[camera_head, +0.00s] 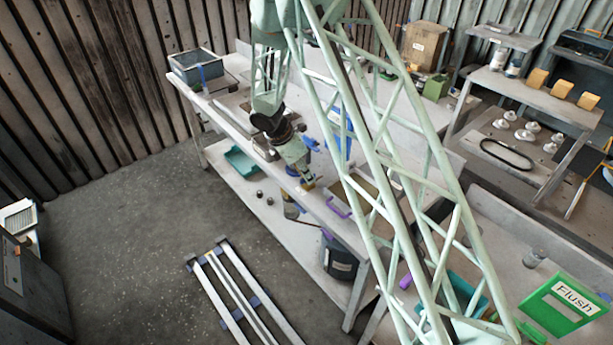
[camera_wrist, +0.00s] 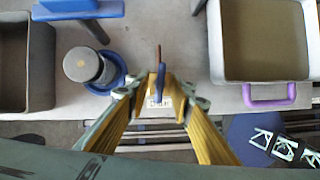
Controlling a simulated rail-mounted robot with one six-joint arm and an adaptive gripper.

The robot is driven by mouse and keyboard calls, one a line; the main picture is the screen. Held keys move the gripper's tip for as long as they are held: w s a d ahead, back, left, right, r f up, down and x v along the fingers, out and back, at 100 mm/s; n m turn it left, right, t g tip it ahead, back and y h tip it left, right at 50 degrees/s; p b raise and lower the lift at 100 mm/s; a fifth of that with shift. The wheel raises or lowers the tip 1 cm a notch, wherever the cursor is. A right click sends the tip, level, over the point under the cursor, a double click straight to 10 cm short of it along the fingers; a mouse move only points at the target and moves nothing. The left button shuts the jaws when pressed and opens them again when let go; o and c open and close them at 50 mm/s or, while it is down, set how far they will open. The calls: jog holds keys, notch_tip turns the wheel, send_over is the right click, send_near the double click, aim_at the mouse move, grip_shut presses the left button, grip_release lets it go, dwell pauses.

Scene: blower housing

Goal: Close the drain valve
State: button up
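My gripper (camera_wrist: 158,88) points down at the front edge of the bench in the wrist view, its yellow-lined fingers apart. In the head view my gripper (camera_head: 306,184) hangs at the bench's near edge; the valve cannot be made out there.
A tray (camera_wrist: 261,78) with a purple handle (camera_wrist: 268,98) sits right of my gripper. A grey cylinder (camera_wrist: 84,65) on a blue base and a dark-walled bin (camera_wrist: 38,66) are to the left. In the head view, metal rails (camera_head: 232,290) lie on the floor before the bench.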

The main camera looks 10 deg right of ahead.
jog(key=shift+d+f, duration=0.1)
jog(key=shift+f, duration=0.2)
jog(key=shift+c, duration=0.7)
grip_shut()
